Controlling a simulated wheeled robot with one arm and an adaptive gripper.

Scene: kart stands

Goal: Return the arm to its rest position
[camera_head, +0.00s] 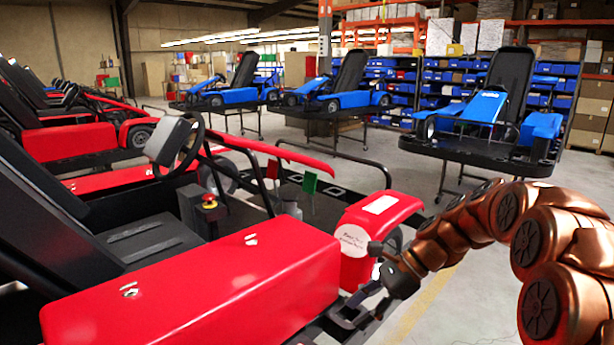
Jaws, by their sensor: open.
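My copper-coloured arm comes in from the right edge and bends down to the left. My gripper (362,305) is at its end, low in the middle of the picture, and its dark fingers are apart with nothing seen between them. It is just right of the red kart's side pod (215,290) and in front of its red front fairing (372,225). I cannot tell whether the gripper touches the kart.
The near red kart has a steering wheel (190,140), a black seat (50,220) and a red stop button (209,202). Blue karts (490,105) stand on wheeled stands behind. Shelves with blue bins (455,80) line the back. Grey floor (480,290) is clear beneath my arm.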

